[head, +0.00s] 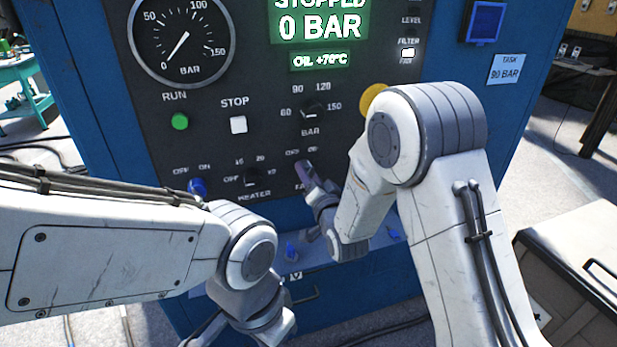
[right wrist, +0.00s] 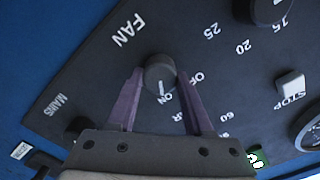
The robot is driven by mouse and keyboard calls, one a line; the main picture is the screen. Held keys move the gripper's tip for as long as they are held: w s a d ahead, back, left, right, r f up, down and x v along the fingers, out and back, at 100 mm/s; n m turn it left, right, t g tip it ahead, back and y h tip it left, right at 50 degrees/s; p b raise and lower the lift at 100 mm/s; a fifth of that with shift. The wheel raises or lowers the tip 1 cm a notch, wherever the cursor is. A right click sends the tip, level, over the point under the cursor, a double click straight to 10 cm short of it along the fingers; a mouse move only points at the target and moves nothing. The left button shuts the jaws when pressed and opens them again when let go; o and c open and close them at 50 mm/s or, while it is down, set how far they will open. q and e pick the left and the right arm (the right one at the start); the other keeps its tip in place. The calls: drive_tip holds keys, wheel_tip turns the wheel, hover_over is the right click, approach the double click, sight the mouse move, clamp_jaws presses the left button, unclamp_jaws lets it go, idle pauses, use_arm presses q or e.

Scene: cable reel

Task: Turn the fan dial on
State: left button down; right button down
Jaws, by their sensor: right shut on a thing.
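The fan dial (right wrist: 160,72) is a dark round knob on the grey control panel, beside the printed word FAN. Its white pointer mark faces the ON label, with OFF off to the right in the right wrist view. My right gripper (right wrist: 160,76) has its two purple fingers on either side of the dial, shut on it. In the head view my right gripper (head: 309,182) reaches the lower panel and largely hides the dial and its FAN label. My left gripper (head: 236,338) hangs low at the bottom edge, its fingers partly cut off.
The heater dial (head: 250,176) sits left of the fan dial, the pressure dial (head: 313,112) above it. A green RUN button (head: 180,121), white STOP button (head: 238,124) and blue knob (head: 197,187) are nearby. The display reads STOPPED, 0 BAR. A cart (head: 585,250) stands right.

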drive_tip(key=shift+c, duration=1.5)
unclamp_jaws()
drive_tip(key=p+v, duration=0.9)
drive_tip(key=v, duration=0.1)
drive_tip(key=shift+s, duration=0.25)
drive_tip(key=shift+d, duration=0.1)
